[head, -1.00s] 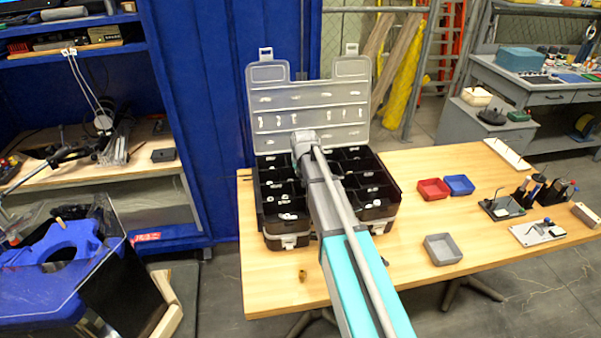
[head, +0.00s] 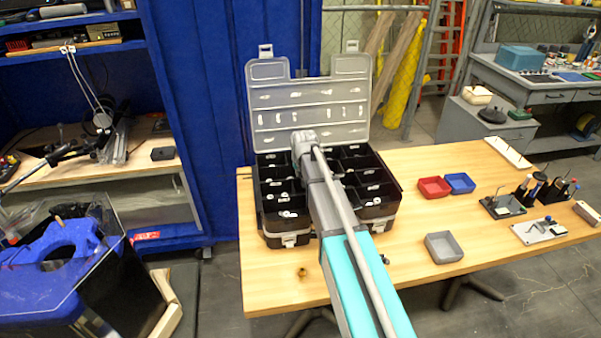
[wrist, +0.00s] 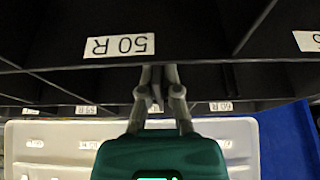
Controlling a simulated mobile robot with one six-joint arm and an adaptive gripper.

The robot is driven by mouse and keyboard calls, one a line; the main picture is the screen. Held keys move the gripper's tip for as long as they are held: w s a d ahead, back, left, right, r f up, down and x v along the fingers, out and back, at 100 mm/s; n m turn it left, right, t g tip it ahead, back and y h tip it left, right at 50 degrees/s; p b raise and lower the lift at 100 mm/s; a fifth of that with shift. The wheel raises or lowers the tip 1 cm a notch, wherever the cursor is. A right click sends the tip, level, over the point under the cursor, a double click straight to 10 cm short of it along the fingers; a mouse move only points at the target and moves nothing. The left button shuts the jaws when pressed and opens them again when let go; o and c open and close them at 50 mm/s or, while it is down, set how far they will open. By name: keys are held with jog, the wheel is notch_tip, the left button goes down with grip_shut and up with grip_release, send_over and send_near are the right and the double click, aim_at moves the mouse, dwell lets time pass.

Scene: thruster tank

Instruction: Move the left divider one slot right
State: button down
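The black organizer case (head: 290,239) stands open on the table, its clear lid raised behind it. Thin black dividers split its trays into compartments. My arm covers the middle of the case in the head view and hides my gripper there. In the wrist view my gripper (wrist: 157,72) reaches into the case, its two fingers close together beside a black wall labelled "50 R" (wrist: 118,46), seen upside down. The fingertips are hidden by this wall. A narrow dark piece shows between the fingers; I cannot tell whether it is the left divider or whether they hold it.
A red bin (head: 433,188), a blue bin (head: 459,183) and a grey bin (head: 443,247) sit on the wooden table (head: 400,285) right of the case. Tool holders stand further right. The raised lid (head: 310,104) is close behind my gripper.

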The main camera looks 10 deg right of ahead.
jog(key=shift+f+b, duration=0.4)
jog(key=shift+f, duration=0.15)
jog(key=c, duration=0.7)
grip_release()
jog(key=shift+r, duration=0.25)
notch_tip(320, 180, up, 11)
jog(key=p, duration=1.1)
jog(key=shift+f, duration=0.1)
notch_tip(320, 180, up, 4)
jog(key=p, duration=0.4)
